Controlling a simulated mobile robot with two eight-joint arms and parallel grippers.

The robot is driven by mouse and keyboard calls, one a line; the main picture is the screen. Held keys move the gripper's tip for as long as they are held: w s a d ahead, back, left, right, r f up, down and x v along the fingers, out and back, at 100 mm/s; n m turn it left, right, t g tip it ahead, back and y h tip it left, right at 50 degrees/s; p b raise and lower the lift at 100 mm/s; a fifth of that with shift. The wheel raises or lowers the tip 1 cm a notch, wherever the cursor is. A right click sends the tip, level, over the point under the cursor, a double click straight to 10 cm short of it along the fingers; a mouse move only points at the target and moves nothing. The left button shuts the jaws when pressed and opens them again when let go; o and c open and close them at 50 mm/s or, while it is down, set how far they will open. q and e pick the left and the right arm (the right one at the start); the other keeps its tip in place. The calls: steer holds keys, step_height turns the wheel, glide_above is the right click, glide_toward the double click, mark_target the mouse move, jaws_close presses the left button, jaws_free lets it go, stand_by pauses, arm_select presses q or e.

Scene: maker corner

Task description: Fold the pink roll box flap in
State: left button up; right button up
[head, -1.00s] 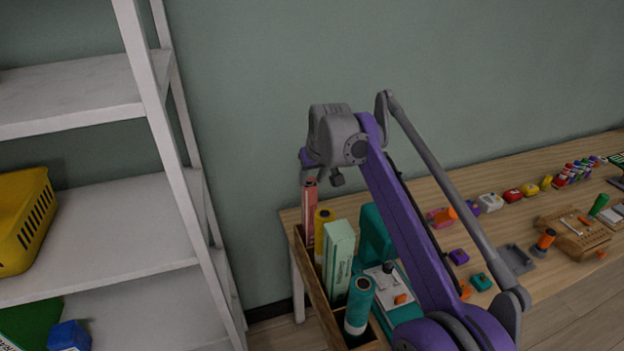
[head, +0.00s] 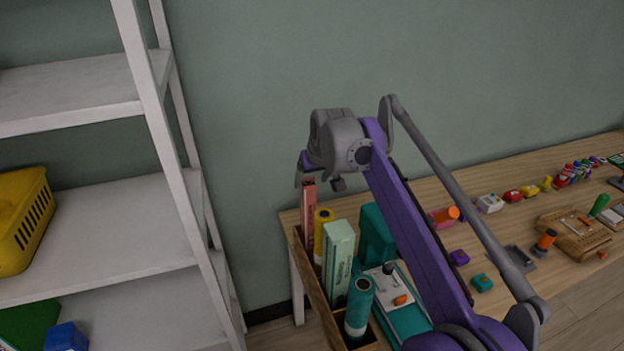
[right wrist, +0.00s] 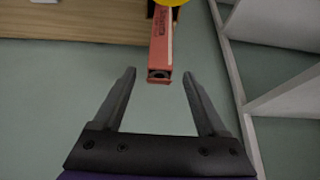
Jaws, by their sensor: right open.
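The pink roll box (head: 309,218) stands upright at the far left end of a wooden holder (head: 322,298) on the table. In the right wrist view the pink roll box (right wrist: 162,42) shows its printed side and its end, with a dark round opening. I cannot make out the flap clearly. My right gripper (head: 301,176) is just above the top of the box in the head view. In the right wrist view my right gripper (right wrist: 159,72) is open and empty, with the box end between and just beyond its fingertips. My left gripper is out of view.
A yellow roll (head: 322,224), a pale green box (head: 338,262) and a teal roll (head: 358,305) stand close beside the pink box in the holder. A white shelf (head: 110,215) is to the left. Small toys and tools lie on the table (head: 520,228) at right.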

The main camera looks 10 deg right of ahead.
steer(key=p+v, duration=0.1)
steer(key=v, duration=0.9)
steer(key=shift+s+r, duration=0.2)
